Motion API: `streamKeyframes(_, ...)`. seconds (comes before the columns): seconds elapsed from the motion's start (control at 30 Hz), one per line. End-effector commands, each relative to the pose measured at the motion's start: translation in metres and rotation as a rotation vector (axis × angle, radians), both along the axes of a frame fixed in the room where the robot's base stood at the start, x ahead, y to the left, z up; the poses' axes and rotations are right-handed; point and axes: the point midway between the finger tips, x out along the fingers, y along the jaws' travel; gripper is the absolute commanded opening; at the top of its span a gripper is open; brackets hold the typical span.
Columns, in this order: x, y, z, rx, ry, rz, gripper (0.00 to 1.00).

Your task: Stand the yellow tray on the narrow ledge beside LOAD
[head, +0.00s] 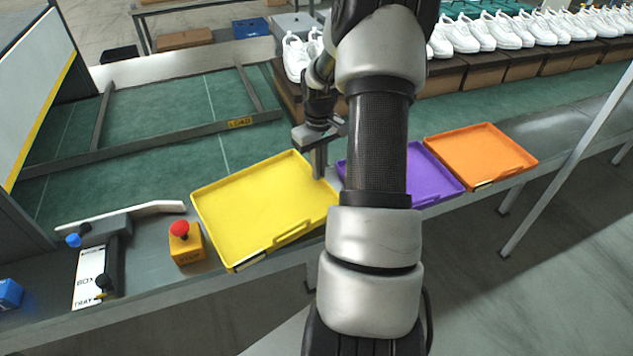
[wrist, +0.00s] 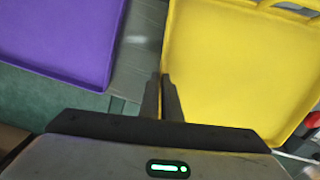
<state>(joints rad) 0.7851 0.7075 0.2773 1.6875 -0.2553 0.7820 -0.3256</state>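The yellow tray (head: 262,203) is at the front ledge (head: 155,283), below the dark bar with the LOAD label (head: 240,123). It looks flat or nearly flat; I cannot tell whether it rests on the surface. My gripper (head: 319,172) points down at the tray's upper right edge. In the wrist view, the fingers of my gripper (wrist: 164,84) are close together, with the rim of the yellow tray (wrist: 235,60) between them. My arm hides part of the space to the right of the tray.
A purple tray (head: 432,178) and an orange tray (head: 480,155) lie to the right. A yellow stop-button box (head: 187,248) stands close left of the yellow tray. A white rail (head: 120,215) is further left. White shoes (head: 500,35) line the back. The green belt (head: 165,105) is mostly clear.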

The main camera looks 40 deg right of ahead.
Motion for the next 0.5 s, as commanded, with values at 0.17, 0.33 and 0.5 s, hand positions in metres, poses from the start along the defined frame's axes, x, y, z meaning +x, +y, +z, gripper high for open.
streamKeyframes(0.17, -0.004, -0.007, 0.007, -0.001, -0.002, -0.048, 0.0)
streamKeyframes(0.33, -0.013, -0.014, 0.008, 0.008, -0.005, -0.14, 0.0)
streamKeyframes(0.5, -0.021, -0.017, 0.013, 0.019, -0.005, -0.204, 0.0)
